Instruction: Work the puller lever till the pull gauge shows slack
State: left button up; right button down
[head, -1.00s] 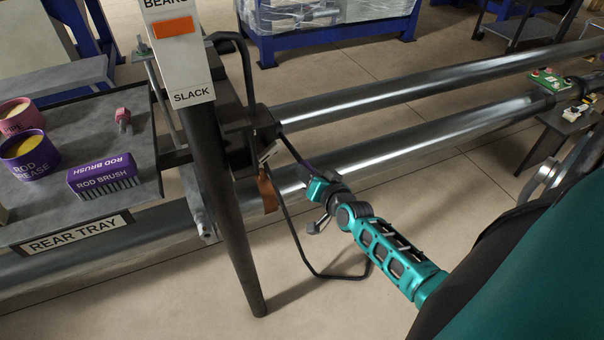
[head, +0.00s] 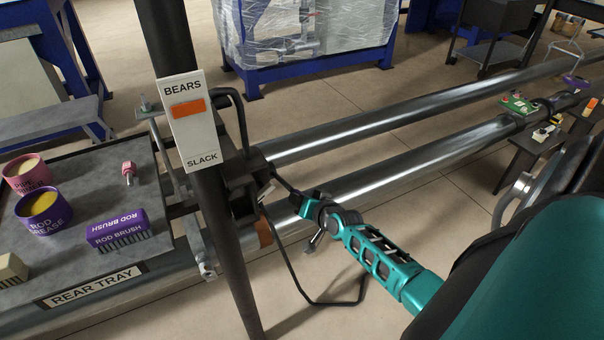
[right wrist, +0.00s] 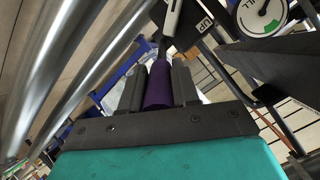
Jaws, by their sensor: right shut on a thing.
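My right gripper (head: 305,203) is shut around the puller lever's purple grip (right wrist: 158,86), which sits between both fingers in the right wrist view. In the head view the fingers hide most of that grip, beside the dark post. A white plate (head: 201,138) on the post reads BEARS at its top and SLACK at its bottom. Its orange marker (head: 188,107) lies nearer BEARS. A round dial (right wrist: 258,12), perhaps the pull gauge, is cut off at the top of the right wrist view. It has a green sector; its needle reading is unclear. My left gripper is out of view.
The rear tray (head: 95,215) at left holds a purple rod brush (head: 117,231), a rod grease tin (head: 43,211) and a pink tin (head: 30,174). Two long steel pipes (head: 380,128) run back to the right. A black cable loop (head: 322,303) hangs below my gripper.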

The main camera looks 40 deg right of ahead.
jog(key=c, duration=0.8)
grip_release()
jog(key=shift+c, duration=0.2)
jog(key=shift+s+r, duration=0.1)
jog(key=shift+s, duration=0.1)
jog(key=p+v, duration=0.2)
jog(key=v, duration=1)
jog(key=shift+s, duration=0.2)
jog(key=shift+a, duration=0.15)
